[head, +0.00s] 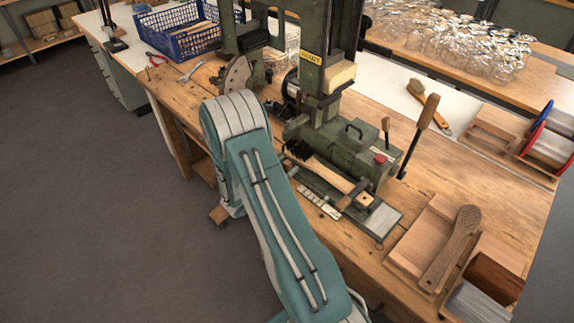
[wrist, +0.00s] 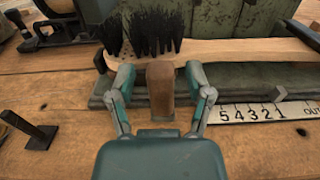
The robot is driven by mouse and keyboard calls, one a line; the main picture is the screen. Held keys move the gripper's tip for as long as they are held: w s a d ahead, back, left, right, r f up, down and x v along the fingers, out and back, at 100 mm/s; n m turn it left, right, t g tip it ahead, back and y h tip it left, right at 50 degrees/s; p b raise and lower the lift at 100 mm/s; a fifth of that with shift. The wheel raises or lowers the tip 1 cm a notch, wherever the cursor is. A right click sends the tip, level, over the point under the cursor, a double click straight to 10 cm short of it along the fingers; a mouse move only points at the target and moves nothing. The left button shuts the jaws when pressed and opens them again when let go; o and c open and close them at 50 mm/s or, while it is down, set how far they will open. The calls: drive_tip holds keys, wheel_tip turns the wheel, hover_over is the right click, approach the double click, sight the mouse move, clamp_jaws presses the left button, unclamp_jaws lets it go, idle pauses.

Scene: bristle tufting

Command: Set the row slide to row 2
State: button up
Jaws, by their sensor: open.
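In the wrist view my gripper (wrist: 160,95) is open, with one finger on each side of an upright brown wooden knob (wrist: 160,90). I cannot tell whether either finger touches it. The knob stands at the front of the green machine's slide base, left of a white number scale (wrist: 260,113) reading 5 4 3 2 1 OUT. A small grey piece like a pointer (wrist: 277,93) sits above the scale near the 1. The scale also shows in the head view (head: 318,203). There my gripper and the knob are hidden behind my arm.
A wooden brush with black bristles (wrist: 145,30) lies on the machine just behind the knob. A black peg (wrist: 32,128) stands on the bench at left. In the head view, a wooden tray (head: 420,240) is to the right and a blue crate (head: 178,30) at the back.

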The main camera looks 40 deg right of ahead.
clamp_jaws()
drive_tip(key=shift+w, duration=0.1)
drive_tip(key=shift+w+a, duration=0.1)
drive_tip(key=shift+w, duration=0.75)
unclamp_jaws()
